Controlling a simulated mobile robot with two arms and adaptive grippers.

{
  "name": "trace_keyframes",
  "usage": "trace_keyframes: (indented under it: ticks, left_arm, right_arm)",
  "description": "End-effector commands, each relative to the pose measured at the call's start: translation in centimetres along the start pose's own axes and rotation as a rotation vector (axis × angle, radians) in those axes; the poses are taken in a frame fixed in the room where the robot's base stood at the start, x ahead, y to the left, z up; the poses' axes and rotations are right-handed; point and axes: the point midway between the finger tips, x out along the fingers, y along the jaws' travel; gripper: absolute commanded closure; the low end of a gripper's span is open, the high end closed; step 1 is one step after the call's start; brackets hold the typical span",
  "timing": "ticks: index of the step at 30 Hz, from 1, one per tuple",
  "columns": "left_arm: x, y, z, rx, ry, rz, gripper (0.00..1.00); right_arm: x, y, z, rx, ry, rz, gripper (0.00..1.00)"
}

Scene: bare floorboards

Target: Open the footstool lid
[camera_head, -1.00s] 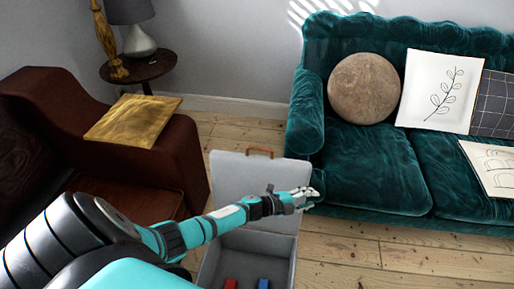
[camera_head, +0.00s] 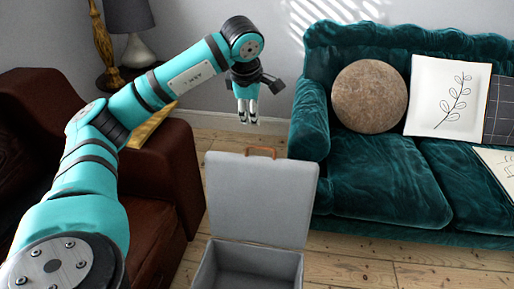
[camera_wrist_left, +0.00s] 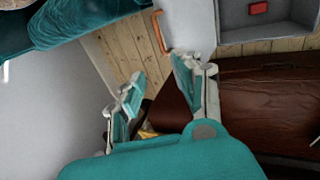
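The grey footstool (camera_head: 210,268) stands on the floorboards in the lower middle of the head view. Its lid (camera_head: 262,198) is raised nearly upright, with a brown handle (camera_head: 261,151) on its top edge. The box interior shows below the lid. My left gripper (camera_head: 248,118) hangs fingers down above and behind the lid, apart from it. In the left wrist view its fingers (camera_wrist_left: 158,72) are spread with nothing between them. The handle also shows there (camera_wrist_left: 159,31), beyond the fingers, beside the lid (camera_wrist_left: 190,25). My right gripper is not in view.
A red block (camera_wrist_left: 258,8) lies inside the footstool. A green sofa (camera_head: 385,180) stands on the right, a brown armchair (camera_head: 165,190) on the left under my left arm. A side table with a lamp (camera_head: 138,48) is behind. Floor behind the lid is clear.

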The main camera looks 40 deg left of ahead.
Motion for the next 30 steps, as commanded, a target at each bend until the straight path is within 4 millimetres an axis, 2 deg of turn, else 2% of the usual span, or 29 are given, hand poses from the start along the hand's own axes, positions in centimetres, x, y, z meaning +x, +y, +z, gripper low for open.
trace_keyframes:
  ticks: [3,7,18,20,24,30]
  left_arm:
    - [2.5,-0.2,0.0,-0.001,0.002,-0.006,0.66]
    - [5.4,-0.2,0.0,-0.001,0.001,-0.007,0.66]
    - [13.1,-0.2,0.1,-0.002,-0.002,-0.006,0.66]
    - [14.1,-0.2,0.1,-0.002,-0.003,-0.005,0.66]
    - [15.5,-0.2,0.1,-0.002,-0.003,-0.005,0.66]
    - [16.2,-0.1,0.1,-0.001,-0.004,-0.004,0.66]
  right_arm:
    - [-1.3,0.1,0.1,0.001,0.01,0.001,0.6]
    - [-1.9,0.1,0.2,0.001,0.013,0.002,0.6]
    - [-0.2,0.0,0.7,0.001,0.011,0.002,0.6]
    - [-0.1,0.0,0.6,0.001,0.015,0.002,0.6]
    - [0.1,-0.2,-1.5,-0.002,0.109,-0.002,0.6]
    - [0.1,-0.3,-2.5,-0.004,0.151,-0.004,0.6]
